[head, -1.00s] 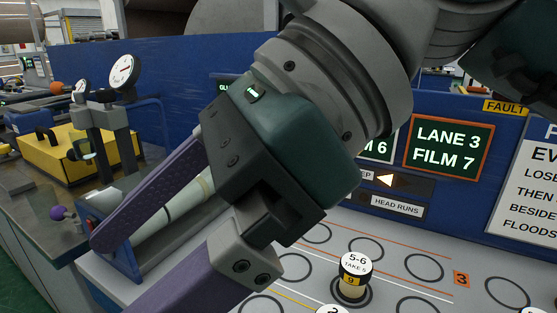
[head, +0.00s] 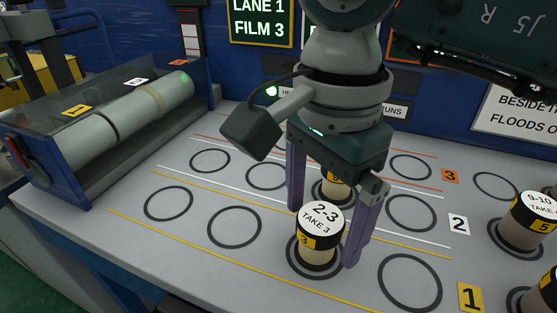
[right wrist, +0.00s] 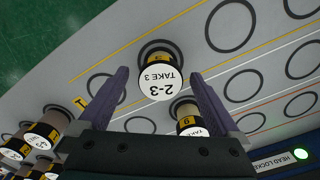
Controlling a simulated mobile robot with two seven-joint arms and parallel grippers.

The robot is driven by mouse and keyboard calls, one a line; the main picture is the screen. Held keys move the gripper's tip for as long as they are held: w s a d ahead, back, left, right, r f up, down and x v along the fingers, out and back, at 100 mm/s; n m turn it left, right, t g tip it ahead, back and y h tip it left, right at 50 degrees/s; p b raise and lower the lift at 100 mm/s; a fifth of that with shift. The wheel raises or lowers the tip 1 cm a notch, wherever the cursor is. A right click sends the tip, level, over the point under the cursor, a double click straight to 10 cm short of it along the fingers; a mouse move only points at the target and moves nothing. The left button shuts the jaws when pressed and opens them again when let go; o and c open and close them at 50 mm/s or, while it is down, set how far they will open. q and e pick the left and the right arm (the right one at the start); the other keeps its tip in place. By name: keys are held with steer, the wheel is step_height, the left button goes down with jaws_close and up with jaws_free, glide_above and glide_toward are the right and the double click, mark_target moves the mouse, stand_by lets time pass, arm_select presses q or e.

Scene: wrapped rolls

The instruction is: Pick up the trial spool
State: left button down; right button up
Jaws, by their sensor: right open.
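A spool with a white cap marked "2-3 TAKE 3" (head: 319,240) and a black and yellow band stands upright in a ring on the grey table, also in the right wrist view (right wrist: 160,83). No label reads "trial". My right gripper (head: 323,238) points down with its purple fingers open and apart, one on either side of this spool, as the right wrist view also shows (right wrist: 158,75). I cannot tell whether they touch it. A second spool (head: 336,188) stands behind it, partly hidden by my gripper, and shows in the right wrist view (right wrist: 190,118). My left gripper is not in view.
More spools stand at the right, one marked "9-10" (head: 529,222). Empty rings fill the left of the table (head: 130,233). A clear-covered roller unit (head: 120,115) stands at the left. A blue panel with a "LANE 1 FILM 3" sign (head: 261,20) rises behind.

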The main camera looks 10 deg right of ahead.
steer(key=shift+f, duration=0.85)
jaws_close()
steer(key=shift+r, duration=0.15)
